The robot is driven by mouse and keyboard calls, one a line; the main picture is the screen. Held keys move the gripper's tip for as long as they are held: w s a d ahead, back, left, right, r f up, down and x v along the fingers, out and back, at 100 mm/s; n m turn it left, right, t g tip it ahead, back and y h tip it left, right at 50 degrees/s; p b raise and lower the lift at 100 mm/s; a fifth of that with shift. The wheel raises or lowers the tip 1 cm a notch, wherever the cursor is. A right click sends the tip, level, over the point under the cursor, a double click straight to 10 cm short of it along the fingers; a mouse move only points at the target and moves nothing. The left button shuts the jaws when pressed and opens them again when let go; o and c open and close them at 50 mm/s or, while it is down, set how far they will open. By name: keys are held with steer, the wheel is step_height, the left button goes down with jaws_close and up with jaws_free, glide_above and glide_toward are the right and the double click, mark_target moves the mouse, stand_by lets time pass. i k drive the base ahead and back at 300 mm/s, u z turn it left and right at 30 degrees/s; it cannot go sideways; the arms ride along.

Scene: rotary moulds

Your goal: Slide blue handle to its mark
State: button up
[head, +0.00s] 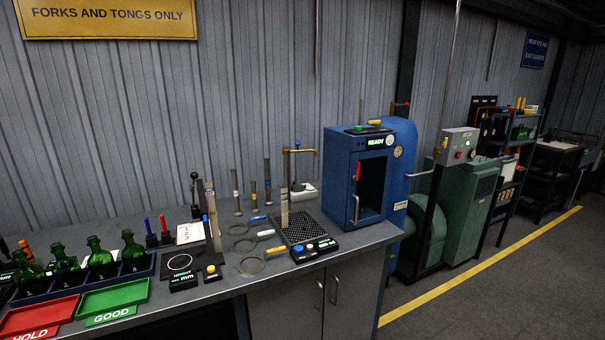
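Several blue parts show on the bench in the head view, and I cannot tell for certain which one is the blue handle. A small blue part (206,218) sits on the upright height gauge (212,205), beside its dark post. A ring tool with a blue grip (258,218) lies flat to the right of the gauge. A blue knob (298,248) sits on a black box in front of the perforated plate (298,228). No mark for a sliding handle is clear at this size. My gripper is not in view.
Green bottles (132,252) stand in a rack at the left, behind a red tray (38,318) and a green tray (113,298). A blue cabinet (343,178) reading READY stands at the bench's right end. Open floor (480,285) lies to the right.

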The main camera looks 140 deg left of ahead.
mark_target(204, 214)
steer(key=u, duration=5.3)
steer(key=i, duration=0.45)
steer(key=u, duration=0.05)
